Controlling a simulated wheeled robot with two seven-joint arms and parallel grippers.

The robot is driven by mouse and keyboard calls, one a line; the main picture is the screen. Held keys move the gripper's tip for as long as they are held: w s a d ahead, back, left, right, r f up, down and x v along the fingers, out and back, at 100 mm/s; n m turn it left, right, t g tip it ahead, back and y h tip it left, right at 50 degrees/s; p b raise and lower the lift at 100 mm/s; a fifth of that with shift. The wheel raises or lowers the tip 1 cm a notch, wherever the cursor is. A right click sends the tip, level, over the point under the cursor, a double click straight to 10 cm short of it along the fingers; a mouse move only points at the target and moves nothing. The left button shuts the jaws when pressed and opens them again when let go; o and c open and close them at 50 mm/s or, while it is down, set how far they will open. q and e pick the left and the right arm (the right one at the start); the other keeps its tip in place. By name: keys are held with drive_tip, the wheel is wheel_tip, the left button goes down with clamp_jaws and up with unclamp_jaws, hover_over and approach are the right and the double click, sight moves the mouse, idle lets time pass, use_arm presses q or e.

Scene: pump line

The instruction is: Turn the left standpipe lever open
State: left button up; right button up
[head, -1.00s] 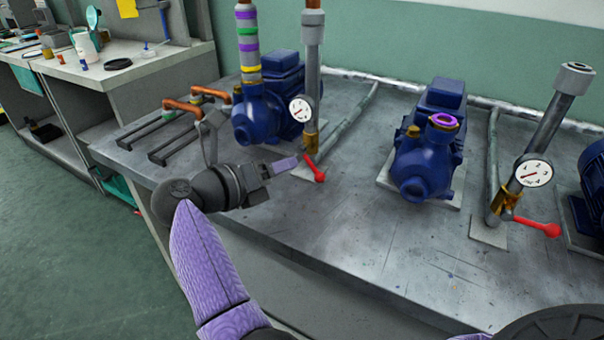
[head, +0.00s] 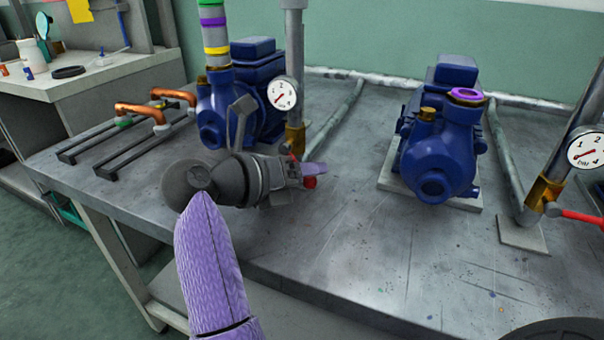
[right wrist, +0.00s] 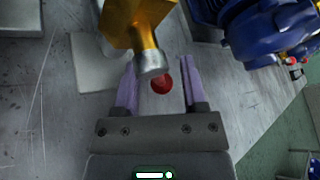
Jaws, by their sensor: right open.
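The left standpipe (head: 295,60) rises beside the left blue pump, with a round gauge (head: 282,95) and a brass valve (head: 295,138) low on it. Its red lever (head: 310,182) is mostly hidden by my right gripper (head: 312,172) in the head view; only its red end and a bit near the valve show. In the right wrist view, the two purple fingers of my right gripper (right wrist: 160,88) are open. The lever's round red end (right wrist: 162,84) lies between them, with a gap visible on either side. The brass valve (right wrist: 133,22) is just beyond. My left gripper is out of view.
The left blue pump (head: 240,100) stands close behind my right gripper, with copper elbows (head: 140,112) to its left. A second pump (head: 440,145) stands to the right, then another standpipe with a red lever (head: 580,215). The bench top (head: 350,235) in front is clear.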

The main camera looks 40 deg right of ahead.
clamp_jaws()
